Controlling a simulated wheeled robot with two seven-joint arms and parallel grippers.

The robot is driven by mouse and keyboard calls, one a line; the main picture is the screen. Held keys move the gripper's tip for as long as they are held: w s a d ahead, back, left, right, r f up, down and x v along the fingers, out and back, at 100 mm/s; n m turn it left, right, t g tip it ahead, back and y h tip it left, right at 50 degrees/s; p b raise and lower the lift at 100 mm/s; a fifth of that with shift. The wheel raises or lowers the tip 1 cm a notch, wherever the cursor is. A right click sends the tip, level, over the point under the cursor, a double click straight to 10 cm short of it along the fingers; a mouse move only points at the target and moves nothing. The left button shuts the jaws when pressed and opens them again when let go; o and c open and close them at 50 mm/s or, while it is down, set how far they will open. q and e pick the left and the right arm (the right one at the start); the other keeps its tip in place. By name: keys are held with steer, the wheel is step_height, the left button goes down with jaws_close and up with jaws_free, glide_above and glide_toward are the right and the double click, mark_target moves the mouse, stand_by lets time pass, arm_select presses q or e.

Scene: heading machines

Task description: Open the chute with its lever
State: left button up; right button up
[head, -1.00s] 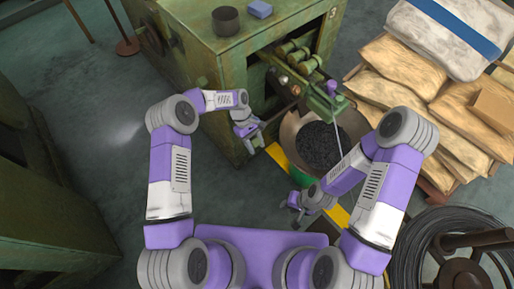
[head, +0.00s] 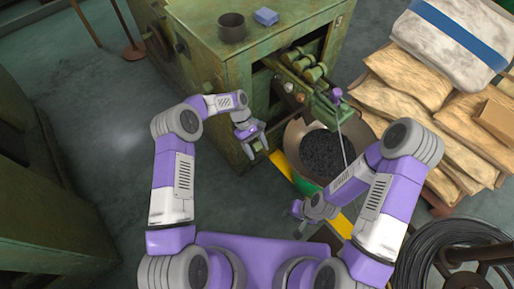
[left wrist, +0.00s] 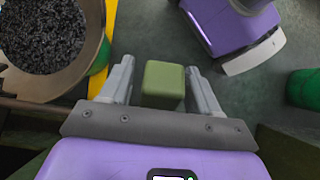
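The green machine (head: 205,65) has an opening on its right side with rollers and a green block. A thin rod with a purple knob (head: 336,93) stands at this block; I cannot tell if it is the chute's lever. My left gripper (head: 254,142) is beside the machine's front corner. In the left wrist view its fingers (left wrist: 160,85) stand apart on either side of a green block-shaped piece (left wrist: 163,80), with a gap showing on the left. Contact is not clear. My right gripper (head: 299,219) is low and small in view, near the yellow floor line.
A round pan of dark pieces (head: 322,150) stands right of my left gripper and also shows in the left wrist view (left wrist: 42,35). Stacked sacks (head: 405,75) and a wire coil (head: 415,240) lie to the right. Open floor (head: 110,150) is on the left.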

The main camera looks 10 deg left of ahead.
arm_select(q)
step_height(320, 180, up, 10)
steer(key=p, duration=0.2)
steer(key=shift+p, duration=0.4)
steer(key=shift+w+a+f+t+y, duration=0.75)
steer(key=shift+w+a+t+y, duration=0.05)
steer(key=shift+w+a+f, duration=0.1)
steer(key=shift+a+f, duration=0.05)
steer(key=shift+f, duration=0.1)
steer(key=b+x, duration=0.1)
steer(key=x, duration=0.6)
steer(key=shift+f+b, duration=0.15)
steer(key=shift+b, duration=0.15)
